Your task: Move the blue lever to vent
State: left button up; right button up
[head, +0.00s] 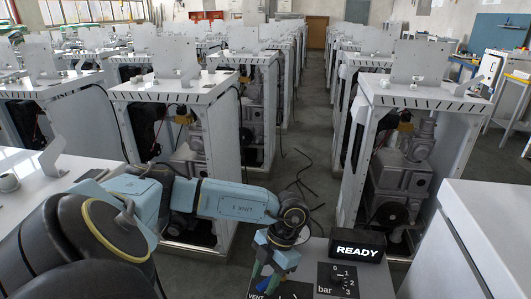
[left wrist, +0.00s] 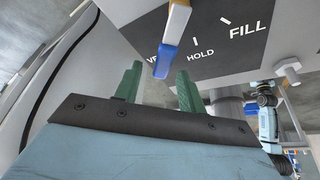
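The blue lever (left wrist: 165,62) shows in the left wrist view, with a blue tip and a cream-and-orange shaft. It hangs in front of a dark panel (left wrist: 230,45) marked FILL, HOLD and a partly covered word starting with V. The lever covers part of that word, so its exact setting is hard to tell. My left gripper (left wrist: 158,75) is open, its green fingers apart on either side of the blue tip in the picture; contact cannot be told. In the head view, my left gripper (head: 266,272) is low over the panel beside the word VENT. My right gripper is not in view.
A black READY display (head: 357,247) and a bar dial (head: 338,280) stand right of my left gripper. A pale cabinet (head: 480,235) is at the right front.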

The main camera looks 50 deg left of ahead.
pick_arm(q)
jog(key=v, duration=1.3)
jog(key=shift+r, duration=0.15)
